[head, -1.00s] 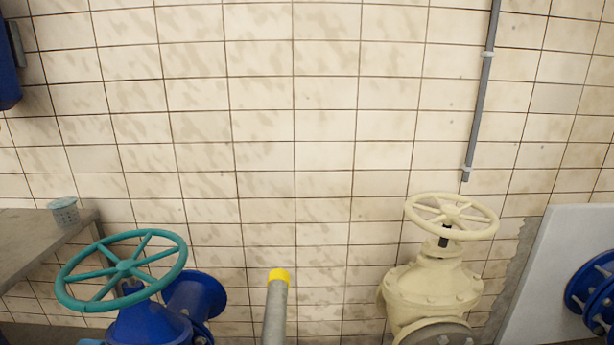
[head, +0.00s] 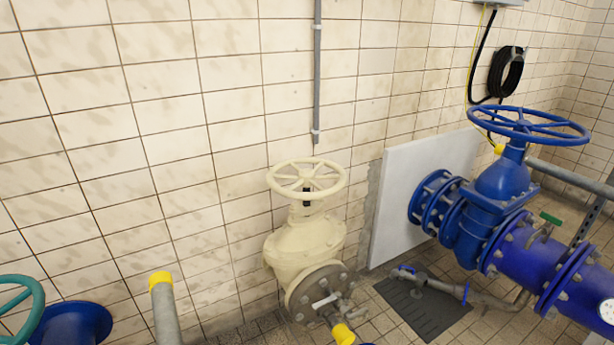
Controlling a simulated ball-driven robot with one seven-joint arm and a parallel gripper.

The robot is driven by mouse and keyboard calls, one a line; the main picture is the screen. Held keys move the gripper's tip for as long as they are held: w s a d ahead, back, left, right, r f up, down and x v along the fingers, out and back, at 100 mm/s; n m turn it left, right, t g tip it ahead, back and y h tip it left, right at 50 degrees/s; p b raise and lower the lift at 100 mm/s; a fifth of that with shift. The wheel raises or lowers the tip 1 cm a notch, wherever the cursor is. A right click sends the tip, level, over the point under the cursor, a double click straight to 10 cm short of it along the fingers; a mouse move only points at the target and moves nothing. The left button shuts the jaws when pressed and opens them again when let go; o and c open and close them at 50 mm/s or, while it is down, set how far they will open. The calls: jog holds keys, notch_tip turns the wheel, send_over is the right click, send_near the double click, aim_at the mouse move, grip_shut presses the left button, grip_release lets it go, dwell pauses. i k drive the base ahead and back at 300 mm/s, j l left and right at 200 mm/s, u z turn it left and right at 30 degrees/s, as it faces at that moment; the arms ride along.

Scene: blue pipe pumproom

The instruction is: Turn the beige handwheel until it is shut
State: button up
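The beige handwheel (head: 307,178) is a spoked ring lying roughly level on a short dark stem. It tops a beige valve body (head: 305,245) in front of the tiled wall, near the middle of the head view. Nothing touches the wheel. How far the valve is turned cannot be told. My gripper is not in the head view.
A blue valve with a blue handwheel (head: 528,126) and thick blue pipe (head: 525,265) stands at right. A teal handwheel (head: 20,308) is cut off at lower left. A yellow-capped grey post (head: 165,308) stands left of the beige valve. A dark floor grate (head: 425,305) lies right.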

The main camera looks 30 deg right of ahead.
aim_at(306, 178)
jog(key=i+l, duration=1.05)
